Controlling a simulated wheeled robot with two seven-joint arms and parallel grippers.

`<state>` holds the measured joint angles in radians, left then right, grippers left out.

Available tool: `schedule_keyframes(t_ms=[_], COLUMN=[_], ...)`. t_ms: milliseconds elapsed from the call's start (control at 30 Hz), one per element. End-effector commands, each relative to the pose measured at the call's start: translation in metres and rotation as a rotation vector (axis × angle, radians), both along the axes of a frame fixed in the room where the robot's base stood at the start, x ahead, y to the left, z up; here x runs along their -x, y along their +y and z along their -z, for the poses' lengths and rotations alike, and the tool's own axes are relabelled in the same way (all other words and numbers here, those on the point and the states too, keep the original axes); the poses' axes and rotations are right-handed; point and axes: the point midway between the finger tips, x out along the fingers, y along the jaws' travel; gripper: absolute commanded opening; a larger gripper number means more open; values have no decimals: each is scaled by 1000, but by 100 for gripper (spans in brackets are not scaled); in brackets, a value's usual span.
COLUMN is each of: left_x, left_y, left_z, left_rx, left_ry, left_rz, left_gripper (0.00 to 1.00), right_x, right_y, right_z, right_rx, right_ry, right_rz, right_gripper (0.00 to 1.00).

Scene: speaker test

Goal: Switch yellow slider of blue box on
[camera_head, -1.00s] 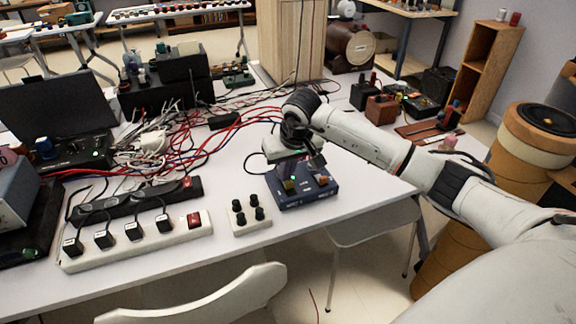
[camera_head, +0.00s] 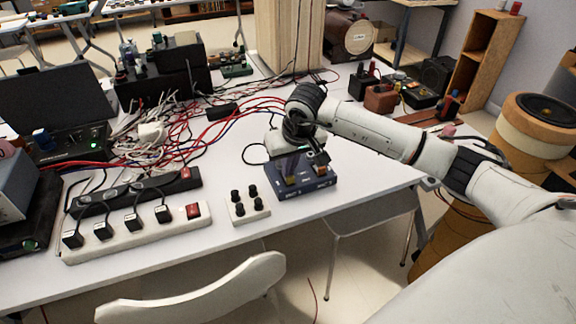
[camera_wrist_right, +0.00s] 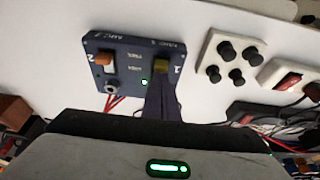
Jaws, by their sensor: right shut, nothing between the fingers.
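The blue box (camera_head: 318,184) lies near the front edge of the white table. In the right wrist view the box (camera_wrist_right: 128,62) shows two sliders, a lit green lamp (camera_wrist_right: 144,82) and a round socket. In the head view the right gripper (camera_head: 290,174) is over the box. My left gripper is not in view.
A white block with black knobs (camera_head: 247,206) lies just left of the box. A power strip (camera_head: 140,236) with several plugs and a red switch is further left. Tangled cables (camera_head: 200,140) lie behind. A chair (camera_head: 200,290) is at the front edge.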

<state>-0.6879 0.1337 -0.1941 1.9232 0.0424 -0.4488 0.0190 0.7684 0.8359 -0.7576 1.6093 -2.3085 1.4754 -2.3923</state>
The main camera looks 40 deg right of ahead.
Motion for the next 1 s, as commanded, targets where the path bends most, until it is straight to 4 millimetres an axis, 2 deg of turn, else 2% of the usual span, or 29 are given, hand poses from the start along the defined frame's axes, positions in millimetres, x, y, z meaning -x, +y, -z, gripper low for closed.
schedule_keyframes(t_ms=[167,300,500,667,1000], left_x=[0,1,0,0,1], left_y=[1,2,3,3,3], left_z=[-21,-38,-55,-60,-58], left_rx=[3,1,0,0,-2], left_ry=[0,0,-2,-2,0], left_rz=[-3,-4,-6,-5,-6], left_gripper=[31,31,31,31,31], right_x=[10,15,21,24,24], right_y=[3,3,5,5,5], right_z=[-26,-56,-84,-93,-93], right_rx=[-1,1,1,-1,-1], right_ry=[17,8,4,3,1], right_rz=[-4,-1,2,3,4], right_gripper=[0,0,0,0,0])
